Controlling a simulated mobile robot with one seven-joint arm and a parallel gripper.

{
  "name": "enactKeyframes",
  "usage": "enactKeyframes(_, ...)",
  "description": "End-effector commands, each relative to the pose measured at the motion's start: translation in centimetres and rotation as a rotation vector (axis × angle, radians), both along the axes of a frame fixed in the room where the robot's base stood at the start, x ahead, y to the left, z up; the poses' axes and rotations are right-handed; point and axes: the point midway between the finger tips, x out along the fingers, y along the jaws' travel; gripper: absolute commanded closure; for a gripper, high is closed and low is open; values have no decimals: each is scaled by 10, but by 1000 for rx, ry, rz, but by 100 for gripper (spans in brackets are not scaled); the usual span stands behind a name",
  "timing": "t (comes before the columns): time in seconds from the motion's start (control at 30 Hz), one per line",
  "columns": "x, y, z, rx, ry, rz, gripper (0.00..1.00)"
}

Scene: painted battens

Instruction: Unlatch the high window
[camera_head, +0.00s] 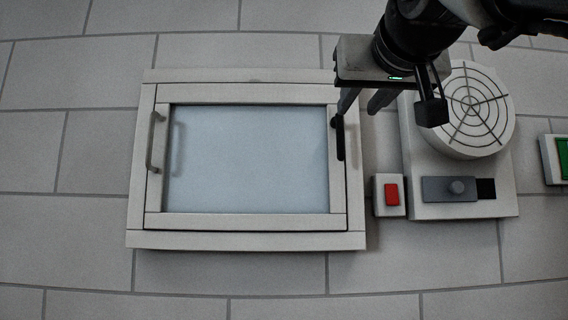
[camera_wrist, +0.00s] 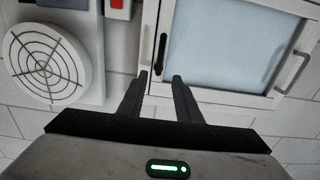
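The high window (camera_head: 250,155) is a pale blue pane in an off-white frame on the wall. A black latch lever (camera_head: 339,137) stands upright on the right side of its frame. It also shows in the wrist view (camera_wrist: 161,54), just past my fingertips. A grey bar handle (camera_head: 154,142) is on the window's left side, and at right in the wrist view (camera_wrist: 292,72). My gripper (camera_head: 362,112) is by the upper right of the frame, close to the latch. In the wrist view my gripper (camera_wrist: 160,75) has its fingers apart, nothing between them.
Right of the window are a small box with a red switch (camera_head: 391,194) and a white unit with a round fan grille (camera_head: 472,108) and a grey slider (camera_head: 448,189). A green-faced box (camera_head: 562,158) is at the far right. The tiled wall below the window is clear.

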Motion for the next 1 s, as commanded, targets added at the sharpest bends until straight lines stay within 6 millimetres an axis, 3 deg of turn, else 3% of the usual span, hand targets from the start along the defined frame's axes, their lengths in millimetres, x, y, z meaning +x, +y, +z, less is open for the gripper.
enactKeyframes(0.3,72,0,-1,0,5,0,69)
enactKeyframes(0.6,130,0,0,0,4,0,69)
enactKeyframes(0.8,148,0,0,0,2,0,69)
enactKeyframes(1.0,152,0,-1,0,1,0,69)
